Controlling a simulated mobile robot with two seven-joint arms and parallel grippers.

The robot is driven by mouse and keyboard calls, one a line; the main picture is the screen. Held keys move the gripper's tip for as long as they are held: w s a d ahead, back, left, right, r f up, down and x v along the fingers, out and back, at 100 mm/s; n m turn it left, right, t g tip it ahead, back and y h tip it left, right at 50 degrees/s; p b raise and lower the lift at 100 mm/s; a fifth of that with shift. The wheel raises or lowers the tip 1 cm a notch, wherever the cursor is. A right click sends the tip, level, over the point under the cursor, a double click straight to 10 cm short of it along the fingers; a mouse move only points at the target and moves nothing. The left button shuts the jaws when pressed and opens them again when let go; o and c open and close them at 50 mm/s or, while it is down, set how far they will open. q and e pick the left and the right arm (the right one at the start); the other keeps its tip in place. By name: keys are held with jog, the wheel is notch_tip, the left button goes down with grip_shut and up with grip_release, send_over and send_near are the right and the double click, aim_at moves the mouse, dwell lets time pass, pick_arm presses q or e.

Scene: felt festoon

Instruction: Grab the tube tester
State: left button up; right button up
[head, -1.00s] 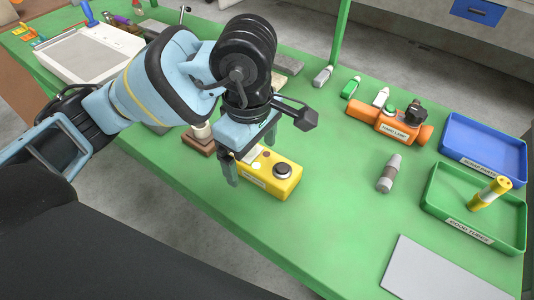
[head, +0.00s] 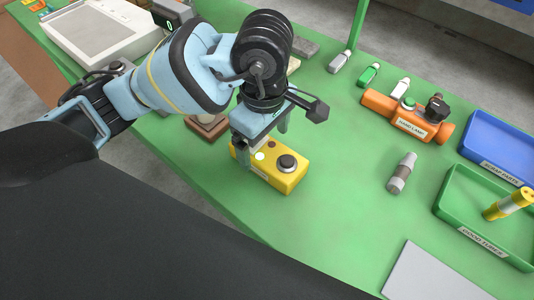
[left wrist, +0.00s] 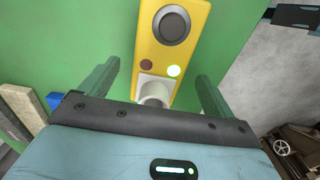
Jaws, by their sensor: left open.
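The tube tester is a yellow box (head: 287,177) on the green table, with a dark round knob, a lit greenish-white lamp and a dull brown lamp on top. It also shows in the left wrist view (left wrist: 192,47), where a white round socket sits near its close end. My left gripper (head: 264,141) is over the tester's left end, pointing down. In the left wrist view its two fingers (left wrist: 155,88) are apart, one on each side of the tester, with green table showing between each finger and the box. The gripper partly hides the tester's left end in the head view. My right gripper is not in view.
An orange hand lamp (head: 407,119), a grey tube (head: 401,173), a green tray (head: 450,207) holding a yellow tube (head: 508,204) and a blue tray (head: 497,142) lie to the right. A brown wooden base (head: 206,126) stands close left of the tester. The table right of the tester is clear.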

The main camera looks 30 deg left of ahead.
aim_at(261, 146)
pick_arm(q)
jog(key=f, duration=0.2)
jog(key=a+f, duration=0.1)
jog(key=shift+w+f, duration=0.1)
jog(key=shift+f, duration=0.25)
jog(key=shift+d+f, duration=0.1)
jog(key=shift+f, duration=0.2)
jog(key=c, duration=1.2)
